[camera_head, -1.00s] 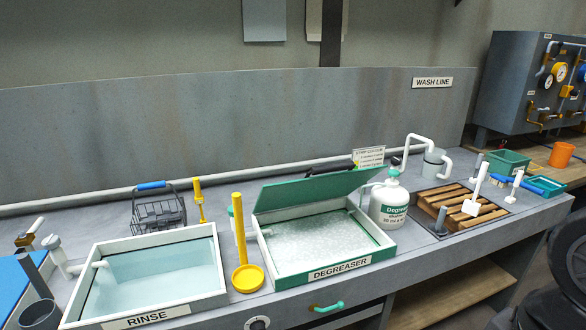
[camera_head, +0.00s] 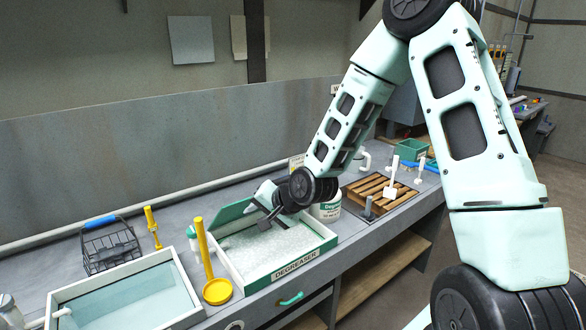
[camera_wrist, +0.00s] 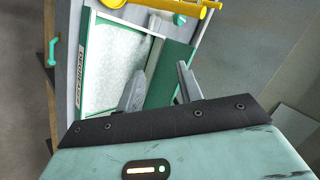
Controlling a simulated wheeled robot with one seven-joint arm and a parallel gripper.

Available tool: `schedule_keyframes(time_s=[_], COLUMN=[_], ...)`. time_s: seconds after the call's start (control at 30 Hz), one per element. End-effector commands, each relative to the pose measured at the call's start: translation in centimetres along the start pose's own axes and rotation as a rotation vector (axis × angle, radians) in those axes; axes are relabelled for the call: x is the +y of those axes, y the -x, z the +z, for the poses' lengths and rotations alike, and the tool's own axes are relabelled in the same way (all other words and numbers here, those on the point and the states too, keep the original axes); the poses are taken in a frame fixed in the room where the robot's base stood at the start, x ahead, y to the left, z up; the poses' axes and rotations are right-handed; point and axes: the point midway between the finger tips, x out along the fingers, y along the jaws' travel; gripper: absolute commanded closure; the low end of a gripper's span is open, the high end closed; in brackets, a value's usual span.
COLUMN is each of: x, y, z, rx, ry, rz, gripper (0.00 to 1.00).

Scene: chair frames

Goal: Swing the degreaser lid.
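The degreaser tank (camera_head: 318,243) is a white-rimmed tray of pale, foamy liquid with a DEGREASER label on its front. Its green lid (camera_head: 222,215) stands tilted up at the back edge; my arm hides much of it. My gripper (camera_head: 268,212) is over the tank, close to the lid. In the wrist view the two grey fingers of my gripper (camera_wrist: 160,82) are apart, and the green lid (camera_wrist: 178,68) shows beyond and between them. I cannot tell whether a finger touches the lid.
A wire basket (camera_head: 110,248) sits behind. A white degreaser jug (camera_head: 328,210) and a wooden rack (camera_head: 382,190) are to the right.

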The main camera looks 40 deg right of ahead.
Motion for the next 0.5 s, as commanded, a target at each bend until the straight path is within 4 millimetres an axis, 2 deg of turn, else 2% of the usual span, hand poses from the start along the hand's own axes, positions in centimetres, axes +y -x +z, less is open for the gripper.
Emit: schedule_keyframes(time_s=[0.03, 0.1, 0.2, 0.3, 0.5], x=[0.4, 1.2, 2.3, 3.1, 3.5], y=[0.5, 0.8, 1.5, 2.1, 1.7], z=[-3.3, -6.9, -10.6, -13.0, -14.3], rx=[0.063, 0.143, 0.23, 0.287, 0.317], ry=[-0.122, -0.257, -0.402, -0.488, -0.532], rz=[-0.042, -0.109, -0.189, -0.244, -0.277], gripper=[0.64, 0.64, 0.64, 0.64, 0.64])
